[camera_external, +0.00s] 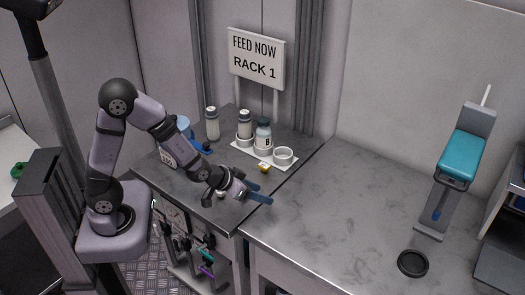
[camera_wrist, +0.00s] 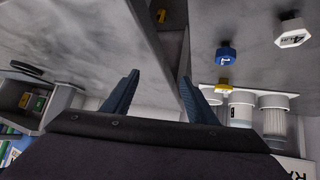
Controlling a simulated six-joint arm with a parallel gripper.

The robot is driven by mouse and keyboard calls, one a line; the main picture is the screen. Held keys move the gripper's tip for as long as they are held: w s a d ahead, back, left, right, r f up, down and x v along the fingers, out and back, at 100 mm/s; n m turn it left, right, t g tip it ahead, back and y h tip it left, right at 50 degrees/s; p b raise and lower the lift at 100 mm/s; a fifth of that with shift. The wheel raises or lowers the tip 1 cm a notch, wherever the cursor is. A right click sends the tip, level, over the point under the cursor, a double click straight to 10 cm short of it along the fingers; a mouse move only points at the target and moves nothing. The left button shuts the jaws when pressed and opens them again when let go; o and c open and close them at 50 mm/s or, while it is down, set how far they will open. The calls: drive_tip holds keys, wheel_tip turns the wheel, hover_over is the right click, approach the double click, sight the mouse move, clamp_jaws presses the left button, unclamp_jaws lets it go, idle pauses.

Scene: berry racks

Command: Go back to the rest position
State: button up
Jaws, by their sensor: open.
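My gripper (camera_external: 265,192) is in the external view, low over the front right part of the dark bench (camera_external: 212,208), with its two blue fingers apart. In the wrist view my gripper (camera_wrist: 160,90) shows the same two fingers spread, with nothing held between them. My arm reaches out bent from its base at the left. The white rack (camera_external: 240,147) stands behind the gripper, apart from it.
Another white bottle (camera_external: 212,124) stands left of the rack. A sign (camera_external: 256,58) rises behind. The grey counter (camera_external: 335,215) is mostly clear, with a black round dish (camera_external: 412,263) and a teal device (camera_external: 463,155) farther right.

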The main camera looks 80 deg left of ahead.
drive_tip(key=s+d, duration=0.1)
drive_tip(key=d, duration=0.1)
drive_tip(key=s+d+r+m+g+h+p, duration=0.1)
drive_tip(key=d, duration=0.1)
drive_tip(key=d+r+m+h, duration=0.1)
drive_tip(key=d, duration=0.1)
drive_tip(key=shift+s+r+g, duration=0.15)
drive_tip(key=shift+s+g, duration=0.15)
drive_tip(key=shift+s, duration=0.1)
drive_tip(key=s+d+m+g+p, duration=0.1)
drive_tip(key=s+d+g, duration=0.1)
drive_tip(key=s, duration=0.7)
drive_tip(key=s+d+m+g+h+p, duration=0.1)
drive_tip(key=s+g, duration=0.4)
drive_tip(key=s, duration=0.5)
drive_tip(key=shift+d+r+m, duration=0.4)
drive_tip(key=shift+d+m, duration=0.3)
drive_tip(key=shift+d, duration=0.15)
